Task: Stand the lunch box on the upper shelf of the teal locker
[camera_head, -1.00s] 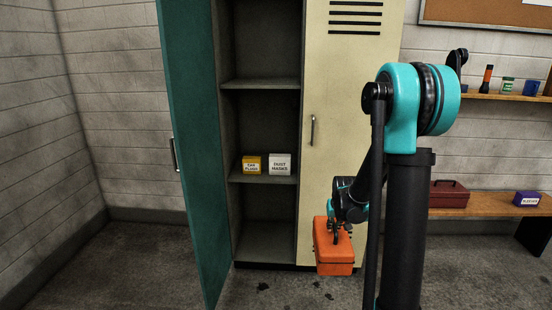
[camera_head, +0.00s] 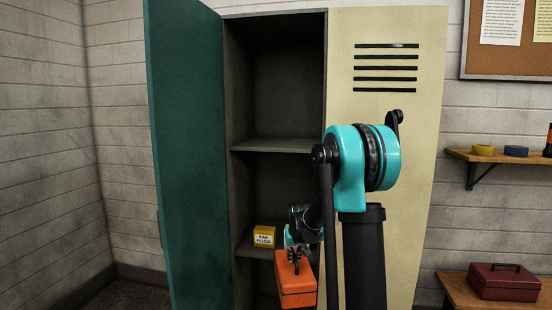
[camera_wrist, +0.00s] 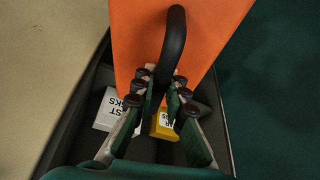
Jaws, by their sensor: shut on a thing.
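The orange lunch box (camera_head: 297,285) hangs from my gripper (camera_head: 294,262) in front of the locker. In the wrist view my gripper (camera_wrist: 162,88) is shut on the box's dark handle (camera_wrist: 175,45), with the orange lid (camera_wrist: 215,30) beyond it. The teal locker stands with its left door (camera_head: 188,150) swung open. Its upper shelf (camera_head: 275,145) is bare where I see it, and sits higher than the box. The lower shelf (camera_head: 247,251) bears a yellow ear plugs box (camera_head: 264,237). A white dust masks box (camera_wrist: 110,108) shows in the wrist view; my arm hides it in the head view.
The cream right door (camera_head: 385,35) is shut, just right of the opening. A dark red toolbox (camera_head: 503,282) sits on a wooden bench (camera_head: 455,288) at right. A wall shelf (camera_head: 500,157) above it holds small items. The open door bounds the left side.

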